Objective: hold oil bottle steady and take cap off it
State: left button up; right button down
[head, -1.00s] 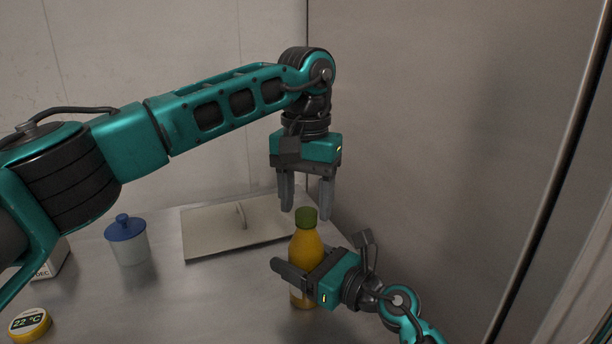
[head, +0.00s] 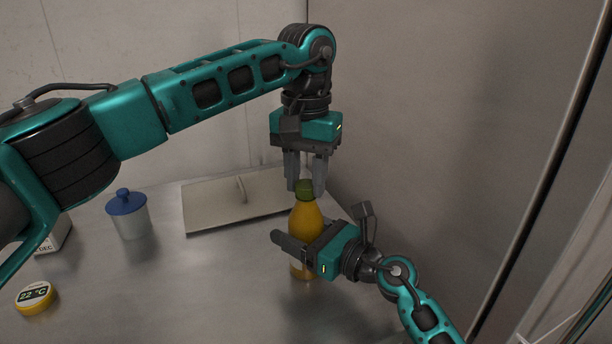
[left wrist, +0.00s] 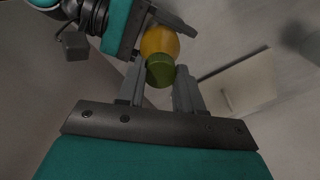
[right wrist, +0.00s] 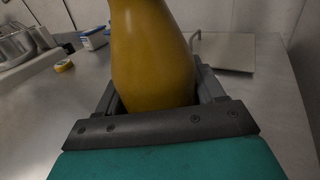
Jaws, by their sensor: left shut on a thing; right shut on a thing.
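The oil bottle (head: 305,222) is yellow-orange with a green cap (head: 304,187) and stands upright on the metal table. My right gripper (head: 292,247) is shut on the bottle's body from the right side; the right wrist view shows the bottle (right wrist: 152,60) between its fingers. My left gripper (head: 306,186) points down from above and is shut on the green cap. In the left wrist view the cap (left wrist: 160,70) sits between the two fingertips, with the bottle (left wrist: 160,42) beyond it. The cap is still on the bottle's neck. The bottle's lower part is partly hidden by my right gripper.
A flat metal lid with a handle (head: 215,208) lies behind the bottle. A wall rises close on the right. The table's front middle is clear.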

pick_arm(q)
jog(key=n, duration=0.7)
grip_shut()
jog(key=n, duration=0.7)
jog(key=shift+r, duration=0.1)
jog(key=n, duration=1.2)
jog(key=shift+n, duration=0.3)
jog(key=n, duration=0.3)
jog(key=shift+n, duration=0.3)
jog(key=n, duration=0.3)
jog(key=shift+n, duration=0.3)
jog(key=n, duration=2)
jog(key=shift+r, duration=0.1)
jog(key=shift+r, duration=0.15)
jog(key=shift+r, duration=0.95)
